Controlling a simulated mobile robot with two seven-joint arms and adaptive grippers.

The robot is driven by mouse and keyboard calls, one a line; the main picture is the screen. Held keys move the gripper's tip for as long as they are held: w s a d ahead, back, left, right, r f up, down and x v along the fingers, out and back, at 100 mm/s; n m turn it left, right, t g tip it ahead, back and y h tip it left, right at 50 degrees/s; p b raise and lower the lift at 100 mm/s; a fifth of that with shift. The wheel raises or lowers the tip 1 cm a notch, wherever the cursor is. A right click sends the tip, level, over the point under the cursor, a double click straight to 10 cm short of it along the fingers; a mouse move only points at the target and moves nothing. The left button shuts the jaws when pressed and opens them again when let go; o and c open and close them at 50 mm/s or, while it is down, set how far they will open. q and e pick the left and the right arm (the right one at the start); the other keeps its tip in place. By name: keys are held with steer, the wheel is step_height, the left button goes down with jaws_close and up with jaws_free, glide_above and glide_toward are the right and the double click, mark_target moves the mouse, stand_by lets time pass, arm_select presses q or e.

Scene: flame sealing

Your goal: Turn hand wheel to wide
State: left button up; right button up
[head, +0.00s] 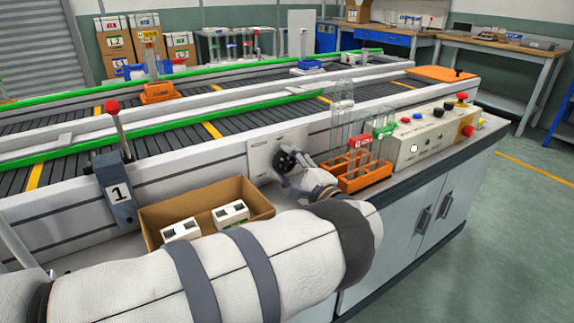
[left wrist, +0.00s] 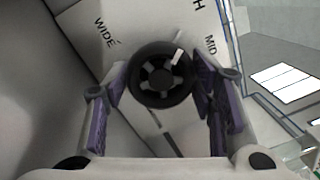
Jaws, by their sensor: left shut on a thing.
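The black hand wheel (head: 284,158) sits on a pale plate (head: 259,155) on the side of the conveyor. In the left wrist view the spoked wheel (left wrist: 160,76) is between the purple finger pads of my left gripper (left wrist: 163,88), which is shut on it. A white mark at the wheel's rim points up and right, between the words WIDE (left wrist: 105,33) and MID (left wrist: 210,45). In the head view my left gripper (head: 292,165) reaches the plate and partly hides the wheel. My right gripper is not in view.
An open cardboard box (head: 262,203) with white items stands left of my gripper. An orange rack (head: 362,182) with clear tubes and a button panel (head: 421,141) stand to the right. A lever marked 1 (head: 117,190) is further left.

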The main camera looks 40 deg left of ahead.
arm_select(q)
steer(key=n, duration=0.6)
steer(key=shift+n+g, duration=0.4)
steer(key=n+p, duration=0.1)
steer(key=n, duration=0.5)
steer(key=shift+w+r+n+h, duration=0.1)
steer(key=shift+r+n+h, duration=0.05)
steer(key=shift+n+h, duration=0.15)
steer(key=o, duration=1.1)
steer(key=shift+s+d, duration=0.25)
steer(key=v, duration=1.1)
steer(key=shift+w+d, duration=0.15)
steer(key=shift+d, duration=0.15)
